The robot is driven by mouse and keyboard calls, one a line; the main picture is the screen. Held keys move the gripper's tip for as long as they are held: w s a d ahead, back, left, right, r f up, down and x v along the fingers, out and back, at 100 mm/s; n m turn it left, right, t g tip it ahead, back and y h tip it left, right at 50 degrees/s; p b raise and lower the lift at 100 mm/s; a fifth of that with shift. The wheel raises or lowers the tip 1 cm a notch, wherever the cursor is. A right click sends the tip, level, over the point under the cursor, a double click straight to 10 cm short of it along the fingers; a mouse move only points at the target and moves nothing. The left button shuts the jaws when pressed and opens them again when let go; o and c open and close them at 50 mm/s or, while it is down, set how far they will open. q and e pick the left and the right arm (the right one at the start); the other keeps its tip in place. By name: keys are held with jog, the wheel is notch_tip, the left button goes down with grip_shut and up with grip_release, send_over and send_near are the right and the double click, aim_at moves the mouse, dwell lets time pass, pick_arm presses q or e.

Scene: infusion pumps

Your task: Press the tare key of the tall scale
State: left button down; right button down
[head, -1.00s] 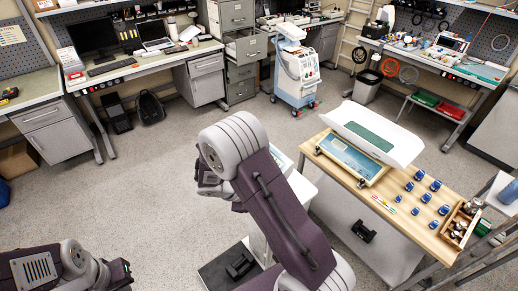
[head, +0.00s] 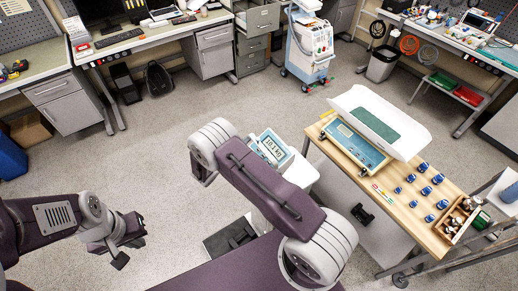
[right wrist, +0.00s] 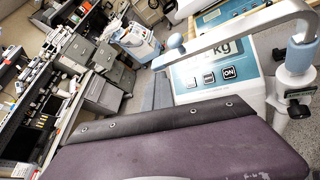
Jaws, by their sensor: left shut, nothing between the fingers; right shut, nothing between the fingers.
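The tall scale has a light blue and white display head (head: 270,148) on a column, beyond my right arm, and a dark platform (head: 228,240) on the floor. Its display shows dark digits. In the right wrist view its key panel (right wrist: 215,75) shows three keys in a row under a "kg" readout. The rightmost key (right wrist: 229,72) is marked ON; the other labels are too small to read. My left gripper (head: 128,254) is shut and empty at the lower left, well away from the scale. My right gripper is in neither view; the right arm's bend hides what lies behind it.
A pale bar with light blue ends (right wrist: 297,57) crosses in front of the key panel. Right of the tall scale stands a wooden-topped table (head: 345,160) with a low scale (head: 352,143), its white tray, blue weights and a wooden box (head: 458,218). Open floor lies behind.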

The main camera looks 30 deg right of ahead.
aim_at(259, 150)
jog(key=shift+w+r, duration=0.3)
jog(key=shift+r, duration=0.1)
jog(key=d+f+b, duration=0.1)
jog(key=f, duration=0.1)
jog(key=d+f+b, duration=0.1)
jog(key=f+b, duration=0.1)
jog(key=f, duration=0.1)
jog(key=d+f+b, duration=0.1)
jog(key=d+f, duration=0.1)
jog(key=shift+w+f, duration=0.2)
jog(key=shift+f, duration=0.05)
jog(key=shift+d+f+b, duration=0.15)
jog(key=shift+f+b, duration=0.25)
jog(key=shift+b, duration=0.15)
jog(key=shift+f, duration=0.1)
dwell(0.9)
jog(key=shift+d+f+b, duration=0.25)
jog(key=shift+f+b, duration=0.05)
jog(key=shift+b, duration=0.2)
